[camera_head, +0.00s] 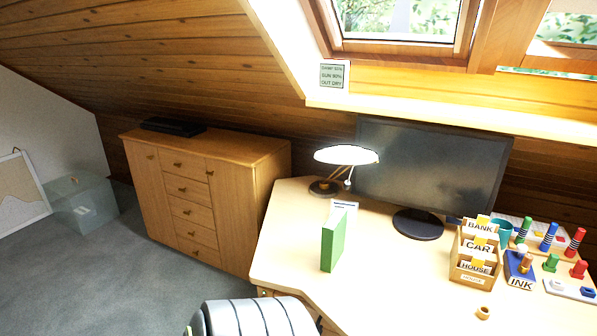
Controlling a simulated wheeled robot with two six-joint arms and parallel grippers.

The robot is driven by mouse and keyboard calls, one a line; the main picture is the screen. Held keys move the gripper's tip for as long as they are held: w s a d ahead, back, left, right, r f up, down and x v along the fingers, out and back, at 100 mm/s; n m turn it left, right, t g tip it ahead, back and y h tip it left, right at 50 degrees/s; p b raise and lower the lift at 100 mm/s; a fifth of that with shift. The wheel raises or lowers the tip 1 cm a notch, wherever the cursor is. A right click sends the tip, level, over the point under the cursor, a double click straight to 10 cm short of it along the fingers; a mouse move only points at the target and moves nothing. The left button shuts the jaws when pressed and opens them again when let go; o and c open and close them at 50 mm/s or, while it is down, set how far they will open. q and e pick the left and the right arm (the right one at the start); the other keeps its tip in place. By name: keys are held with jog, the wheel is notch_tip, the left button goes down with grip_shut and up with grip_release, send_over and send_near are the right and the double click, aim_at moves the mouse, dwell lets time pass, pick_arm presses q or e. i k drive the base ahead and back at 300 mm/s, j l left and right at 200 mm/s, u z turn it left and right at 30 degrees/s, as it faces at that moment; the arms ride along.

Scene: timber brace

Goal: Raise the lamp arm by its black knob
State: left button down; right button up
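The desk lamp (345,155) stands at the back left of the desk, left of the monitor. Its wide, pale shade is low over its dark round base (323,188). A thin, curved lamp arm (346,178) shows below the shade, in front of the monitor's left edge. The black knob is too small to make out for certain. Neither of my grippers is in the head view.
The desk (375,270) has clear room in front of the lamp, except for a green upright book (334,241). The monitor (430,172) stands close right. Card boxes (473,270) and coloured pegs fill the right side. A grey ribbed chair back (255,318) is at the front.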

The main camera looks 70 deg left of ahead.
aim_at(346, 185)
jog(key=u, duration=2)
